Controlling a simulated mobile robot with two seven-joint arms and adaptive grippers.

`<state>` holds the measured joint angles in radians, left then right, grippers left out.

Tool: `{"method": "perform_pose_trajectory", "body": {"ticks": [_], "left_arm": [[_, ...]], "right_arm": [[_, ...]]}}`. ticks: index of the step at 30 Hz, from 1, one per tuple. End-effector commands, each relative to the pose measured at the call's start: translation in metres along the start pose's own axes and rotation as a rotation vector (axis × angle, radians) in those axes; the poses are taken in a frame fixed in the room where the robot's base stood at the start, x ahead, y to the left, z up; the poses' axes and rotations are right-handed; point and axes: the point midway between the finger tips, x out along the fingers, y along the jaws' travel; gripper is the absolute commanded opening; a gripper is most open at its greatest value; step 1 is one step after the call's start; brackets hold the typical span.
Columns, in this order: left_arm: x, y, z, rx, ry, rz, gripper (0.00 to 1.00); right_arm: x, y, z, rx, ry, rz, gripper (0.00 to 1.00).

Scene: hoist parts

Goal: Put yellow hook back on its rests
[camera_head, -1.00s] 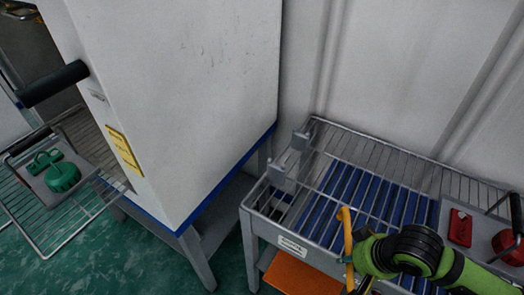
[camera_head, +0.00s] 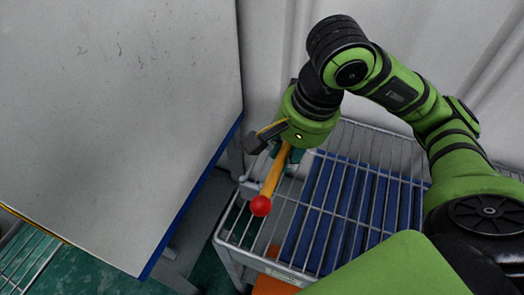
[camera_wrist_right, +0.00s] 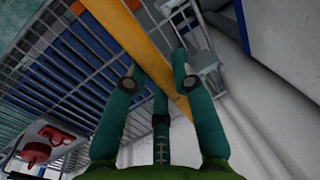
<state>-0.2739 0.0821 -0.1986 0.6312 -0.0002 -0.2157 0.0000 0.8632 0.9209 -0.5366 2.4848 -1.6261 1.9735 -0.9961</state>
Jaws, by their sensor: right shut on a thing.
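The yellow hook (camera_head: 273,172) is a yellow bar with a red ball (camera_head: 260,205) at its near end. My right gripper (camera_head: 288,150) is shut on the bar, above the left part of the wire rack. In the right wrist view, the teal fingers (camera_wrist_right: 160,82) close around the yellow bar (camera_wrist_right: 135,40), which runs diagonally. A grey metal bracket (camera_wrist_right: 203,62), seemingly one of the rests, stands close beside the bar. I cannot tell whether they touch. My gripper and wrist hide part of the hook in the head view. My left gripper is out of view.
The wire rack (camera_head: 345,190) has blue slats beneath it. A large white cabinet with a blue edge (camera_head: 110,110) stands close on the left, and a pale wall is behind. A red part (camera_wrist_right: 38,152) shows in the wrist view. An orange object (camera_head: 270,284) is low down.

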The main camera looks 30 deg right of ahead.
Motion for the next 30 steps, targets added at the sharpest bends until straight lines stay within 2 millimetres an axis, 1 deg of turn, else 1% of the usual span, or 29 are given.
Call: {"method": "perform_pose_trajectory", "body": {"ticks": [1,3,6,8,13,15,18,22,27,30], "left_arm": [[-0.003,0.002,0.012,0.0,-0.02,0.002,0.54],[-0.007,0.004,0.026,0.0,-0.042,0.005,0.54],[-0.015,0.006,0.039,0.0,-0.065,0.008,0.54],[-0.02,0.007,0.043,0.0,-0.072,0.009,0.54],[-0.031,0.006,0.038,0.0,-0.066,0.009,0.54],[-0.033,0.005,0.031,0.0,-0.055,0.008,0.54],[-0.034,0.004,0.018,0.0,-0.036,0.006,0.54],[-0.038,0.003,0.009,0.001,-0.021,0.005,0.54],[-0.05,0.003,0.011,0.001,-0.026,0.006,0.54],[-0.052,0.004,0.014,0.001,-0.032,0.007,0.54]], "right_arm": [[0.002,-0.003,-0.005,0.009,-0.003,0.001,0.0],[0.011,-0.007,-0.015,0.012,-0.005,0.005,0.0],[0.026,-0.018,-0.034,0.014,-0.006,0.005,0.0],[0.035,-0.024,-0.045,0.013,-0.006,0.003,0.0],[0.06,-0.04,-0.073,0.009,-0.004,0.002,0.0],[0.067,-0.045,-0.082,0.009,-0.003,0.0,0.0],[0.075,-0.048,-0.089,0.006,-0.002,-0.001,0.0],[0.083,-0.048,-0.092,0.005,-0.003,0.001,0.0],[0.106,-0.043,-0.091,0.005,-0.005,0.002,0.0],[0.115,-0.041,-0.092,0.005,-0.002,0.0,0.0]]}}
